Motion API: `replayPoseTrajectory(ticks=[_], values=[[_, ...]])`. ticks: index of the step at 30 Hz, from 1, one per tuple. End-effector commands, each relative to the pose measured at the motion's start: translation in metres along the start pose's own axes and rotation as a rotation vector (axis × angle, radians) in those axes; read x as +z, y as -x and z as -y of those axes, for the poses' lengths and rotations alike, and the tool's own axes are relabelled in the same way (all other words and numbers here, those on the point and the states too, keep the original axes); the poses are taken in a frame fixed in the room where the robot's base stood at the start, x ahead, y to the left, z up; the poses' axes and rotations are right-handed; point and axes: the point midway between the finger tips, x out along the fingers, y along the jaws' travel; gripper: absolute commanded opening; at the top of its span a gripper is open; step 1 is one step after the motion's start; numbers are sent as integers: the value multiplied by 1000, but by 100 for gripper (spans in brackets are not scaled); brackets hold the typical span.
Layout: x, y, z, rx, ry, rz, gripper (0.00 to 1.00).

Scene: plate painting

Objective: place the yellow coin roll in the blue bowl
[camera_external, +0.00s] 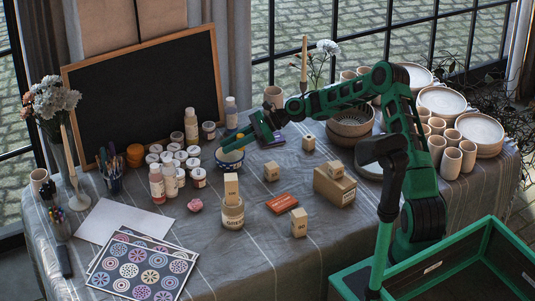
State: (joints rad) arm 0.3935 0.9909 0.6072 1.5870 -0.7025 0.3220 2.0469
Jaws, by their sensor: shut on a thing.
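The blue bowl (230,162), blue and white on its outside, stands on the table left of the middle, right of the group of small jars. My gripper (240,141) is right above the bowl, pointing down and to the left. It is shut on the yellow coin roll (238,143), a small yellow piece that shows between the fingers, at or just over the bowl's rim. The inside of the bowl is mostly hidden, and I cannot tell whether the roll touches it.
Several paint jars (174,160) and bottles (191,127) stand close to the left and behind. A jar with a wooden block (231,188) on top stands in front. Wooden blocks and a red box (282,203) lie to the right. A blackboard (150,90) stands behind.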

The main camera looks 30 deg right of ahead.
Motion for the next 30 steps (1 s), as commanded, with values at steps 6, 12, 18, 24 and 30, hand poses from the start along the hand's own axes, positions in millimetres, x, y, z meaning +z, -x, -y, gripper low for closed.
replayPoseTrajectory(ticks=[6, 12, 18, 24, 30], values=[[-21, -9, 0, -1, 1, 1, 0], [-21, -9, 0, -1, 1, 1, 0], [-24, -10, 0, -1, 0, 0, 33], [-24, -10, 0, 0, 0, 1, 40], [-22, -9, 0, -1, 1, 1, 40]])
